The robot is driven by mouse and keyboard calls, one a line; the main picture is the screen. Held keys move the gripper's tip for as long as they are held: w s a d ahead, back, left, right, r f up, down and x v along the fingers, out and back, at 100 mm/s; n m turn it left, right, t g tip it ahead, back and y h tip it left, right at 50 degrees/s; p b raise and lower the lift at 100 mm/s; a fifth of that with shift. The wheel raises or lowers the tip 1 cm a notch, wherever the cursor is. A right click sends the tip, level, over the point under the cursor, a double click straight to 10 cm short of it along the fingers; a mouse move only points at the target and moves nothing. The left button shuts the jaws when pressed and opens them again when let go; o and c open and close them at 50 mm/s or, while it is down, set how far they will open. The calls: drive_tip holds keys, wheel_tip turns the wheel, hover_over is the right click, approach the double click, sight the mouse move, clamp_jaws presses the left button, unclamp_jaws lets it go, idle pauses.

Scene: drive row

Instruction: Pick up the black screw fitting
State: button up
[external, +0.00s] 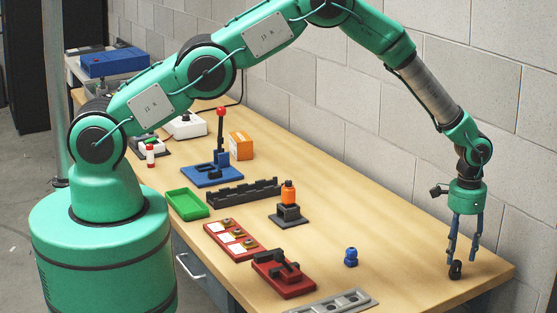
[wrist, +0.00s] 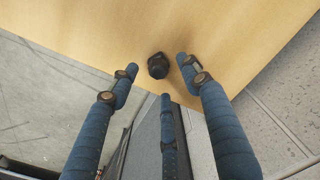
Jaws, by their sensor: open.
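The black screw fitting (external: 456,270) stands on the wooden table near its right end, close to the edge. My gripper (external: 464,258) points down right above and around the fitting in the external view. In the wrist view, its blue fingers (wrist: 158,84) are spread apart, with the fitting just beyond the tips and between them. The fingers are open and hold nothing. I cannot tell whether a fingertip touches the fitting.
A blue fitting (external: 351,257) stands left of my gripper. A grey tray (external: 335,304) and a red fixture (external: 283,275) lie farther left. The block wall (external: 500,150) runs along the table's back. The table's edge is close to the fitting. Bare wood lies between the blue fitting and my gripper.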

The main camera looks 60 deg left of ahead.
sight(457, 261)
drive_tip(key=shift+d+f+p, duration=0.15)
drive_tip(key=shift+f+p, duration=0.15)
drive_tip(key=shift+f, duration=2.3)
drive_tip(key=shift+c, duration=0.5)
drive_tip(key=c, duration=1)
